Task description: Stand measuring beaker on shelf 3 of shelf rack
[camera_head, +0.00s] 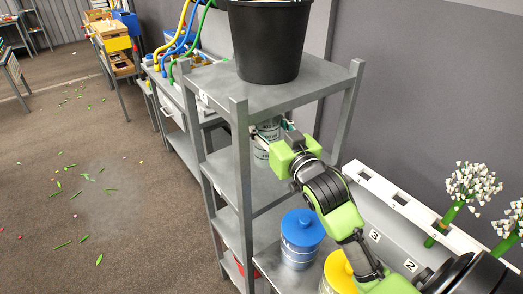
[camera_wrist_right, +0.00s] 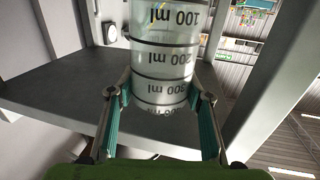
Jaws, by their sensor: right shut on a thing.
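The measuring beaker (camera_head: 262,156) is a clear cylinder with dark rings and ml marks. It is inside the grey shelf rack (camera_head: 240,170), in the bay just under the top board, and is partly hidden by the gripper and a post. My right gripper (camera_wrist_right: 158,100) is shut on the beaker, one finger on each side, and the beaker (camera_wrist_right: 165,50) fills the middle of the right wrist view. In the head view my right gripper (camera_head: 269,139) reaches into the bay from the right. Whether the beaker touches the board is not clear. My left gripper is not in view.
A black bucket (camera_head: 268,45) stands on the rack's top board. Rack posts (camera_head: 243,190) stand close to the gripper. A blue-lidded container (camera_head: 301,240) and a yellow-lidded one (camera_head: 340,272) stand below my right arm. Workbenches stand behind; scraps lie on the floor at left.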

